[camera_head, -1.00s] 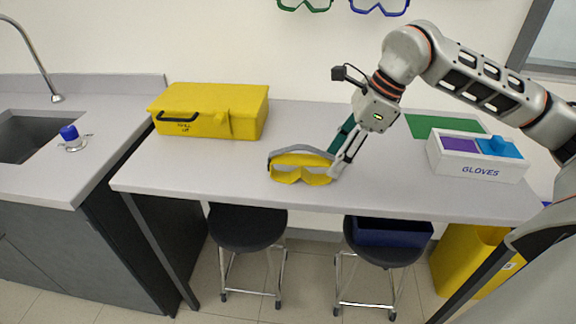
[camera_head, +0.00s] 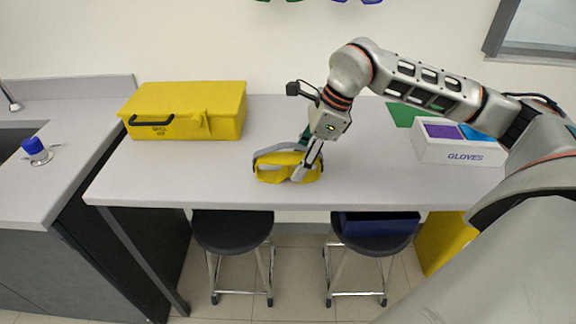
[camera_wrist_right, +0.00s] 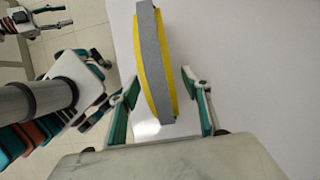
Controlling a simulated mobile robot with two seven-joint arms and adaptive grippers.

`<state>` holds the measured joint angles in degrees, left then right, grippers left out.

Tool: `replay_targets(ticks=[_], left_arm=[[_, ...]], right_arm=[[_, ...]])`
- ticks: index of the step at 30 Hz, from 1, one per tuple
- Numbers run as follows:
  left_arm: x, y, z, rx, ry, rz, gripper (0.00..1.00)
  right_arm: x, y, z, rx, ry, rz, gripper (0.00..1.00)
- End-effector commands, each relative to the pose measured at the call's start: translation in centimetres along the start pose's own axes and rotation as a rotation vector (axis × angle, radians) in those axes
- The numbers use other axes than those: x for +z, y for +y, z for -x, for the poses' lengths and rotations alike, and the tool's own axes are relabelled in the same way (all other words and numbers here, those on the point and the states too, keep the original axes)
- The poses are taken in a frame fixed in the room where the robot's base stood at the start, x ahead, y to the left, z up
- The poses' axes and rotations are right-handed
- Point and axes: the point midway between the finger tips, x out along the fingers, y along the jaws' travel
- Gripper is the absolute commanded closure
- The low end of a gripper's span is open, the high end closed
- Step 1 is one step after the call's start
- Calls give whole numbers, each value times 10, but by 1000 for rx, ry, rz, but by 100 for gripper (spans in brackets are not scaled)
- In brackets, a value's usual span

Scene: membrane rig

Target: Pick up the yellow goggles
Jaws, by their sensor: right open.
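The yellow goggles (camera_head: 270,172) with a grey strap lie on the grey bench near its front edge, lenses facing the front. My right gripper (camera_head: 304,170) reaches down over their right part and hides some of it. In the right wrist view the goggles (camera_wrist_right: 154,65) show edge-on, as a grey band with yellow on both sides. They lie between the two spread fingers of my right gripper (camera_wrist_right: 159,75), with a gap on the right side. The left finger is close to the yellow edge; I cannot tell whether it touches.
A yellow case (camera_head: 190,110) stands at the bench's back left. A white gloves box (camera_head: 455,152) stands on the right, beside a green mat (camera_head: 401,115). Stools (camera_head: 233,230) are under the bench. Bench surface left and right of the goggles is clear.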

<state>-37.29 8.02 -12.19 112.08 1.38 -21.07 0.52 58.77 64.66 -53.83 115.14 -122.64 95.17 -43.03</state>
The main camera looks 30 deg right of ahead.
Motion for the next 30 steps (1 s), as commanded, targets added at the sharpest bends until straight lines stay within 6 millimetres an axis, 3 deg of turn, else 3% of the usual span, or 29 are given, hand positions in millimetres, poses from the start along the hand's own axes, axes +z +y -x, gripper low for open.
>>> replay_targets(ticks=[3, 9, 14, 15, 25, 30], left_arm=[[-2, 0, 0, 0, 3, 0, 60], [-4, -1, 0, -1, 8, 0, 60], [-6, -1, 0, -2, 10, 0, 60], [-6, -1, 0, -2, 11, 0, 60], [-6, -2, 0, -2, 11, 0, 60], [-6, -2, 0, -2, 9, 0, 60]], right_arm=[[0, 1, -11, 2, -1, 1, 52], [0, 0, -11, 0, -1, 1, 52], [0, 0, -11, 0, -1, 1, 94], [0, 0, -11, 0, -1, 1, 95], [1, 0, -10, 0, -1, 1, 95], [6, 0, 0, -2, -2, 1, 95]])
